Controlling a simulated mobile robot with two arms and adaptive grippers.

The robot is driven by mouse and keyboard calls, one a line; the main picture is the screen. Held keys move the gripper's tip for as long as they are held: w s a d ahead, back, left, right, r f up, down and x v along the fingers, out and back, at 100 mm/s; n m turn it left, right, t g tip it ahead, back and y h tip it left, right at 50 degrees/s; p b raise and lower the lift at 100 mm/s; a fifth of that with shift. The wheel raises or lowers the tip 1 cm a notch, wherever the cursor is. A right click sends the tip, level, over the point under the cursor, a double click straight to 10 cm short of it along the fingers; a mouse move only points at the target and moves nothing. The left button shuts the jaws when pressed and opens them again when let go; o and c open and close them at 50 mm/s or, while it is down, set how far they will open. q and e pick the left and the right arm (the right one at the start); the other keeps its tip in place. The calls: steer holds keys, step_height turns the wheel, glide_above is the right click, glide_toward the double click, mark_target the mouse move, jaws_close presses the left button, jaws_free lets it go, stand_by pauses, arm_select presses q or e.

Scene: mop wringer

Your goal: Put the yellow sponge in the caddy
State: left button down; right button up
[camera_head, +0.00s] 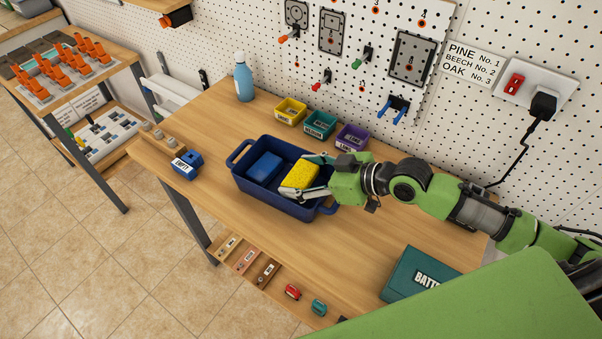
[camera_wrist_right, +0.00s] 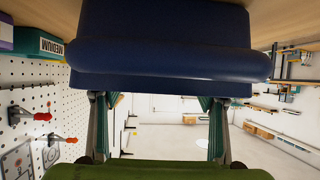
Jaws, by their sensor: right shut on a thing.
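The yellow sponge (camera_head: 301,174) is between the fingers of my right gripper (camera_head: 304,178), which is shut on it. It is at the right end of the dark blue caddy (camera_head: 291,208), seen within its rim. I cannot tell whether it touches the caddy's floor. A blue block (camera_head: 265,168) lies in the left part of the caddy. In the right wrist view the caddy's wall (camera_wrist_right: 165,60) fills the top and hides the fingertips and the sponge. My left gripper is not in view.
A teal battery box (camera_head: 418,275) is at the front right. Bare tabletop lies in front of the caddy.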

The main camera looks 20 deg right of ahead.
steer(key=shift+f+b, duration=0.3)
steer(key=shift+f, duration=0.3)
steer(key=o, duration=0.6)
steer(key=shift+r, duration=0.1)
